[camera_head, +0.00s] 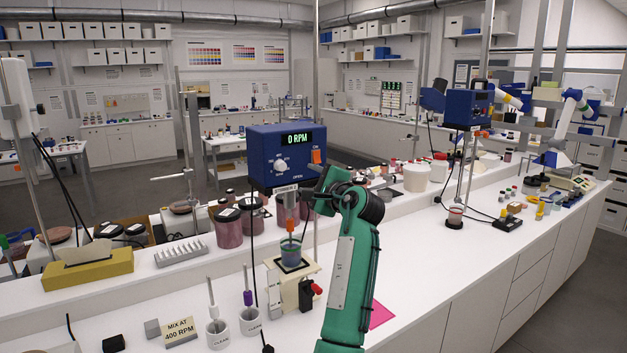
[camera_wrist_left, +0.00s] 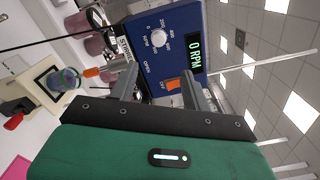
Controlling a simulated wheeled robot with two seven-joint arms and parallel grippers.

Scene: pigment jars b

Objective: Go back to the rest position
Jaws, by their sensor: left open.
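My left gripper (camera_head: 316,190) is at the front of the blue overhead stirrer (camera_head: 270,172), by its lower right corner. In the left wrist view, the left gripper (camera_wrist_left: 158,72) is open, with its two grey fingers apart and nothing held. The orange switch (camera_wrist_left: 173,85) of the stirrer shows between the fingers. I cannot tell whether a finger touches the housing. The stirrer's display (camera_head: 297,139) reads 0 RPM. Below the stirrer, a cup of blue-green liquid (camera_head: 291,254) stands on a cream stand (camera_head: 277,285). My right gripper is not in view.
Two white holders (camera_head: 217,335) with upright tools stand left of the stand, near a "MIX AT 400 RPM" sign (camera_head: 180,331). Pinkish jars (camera_head: 229,229) stand behind. A pink sheet (camera_head: 380,315) lies right of my arm. The white counter further right has bare room.

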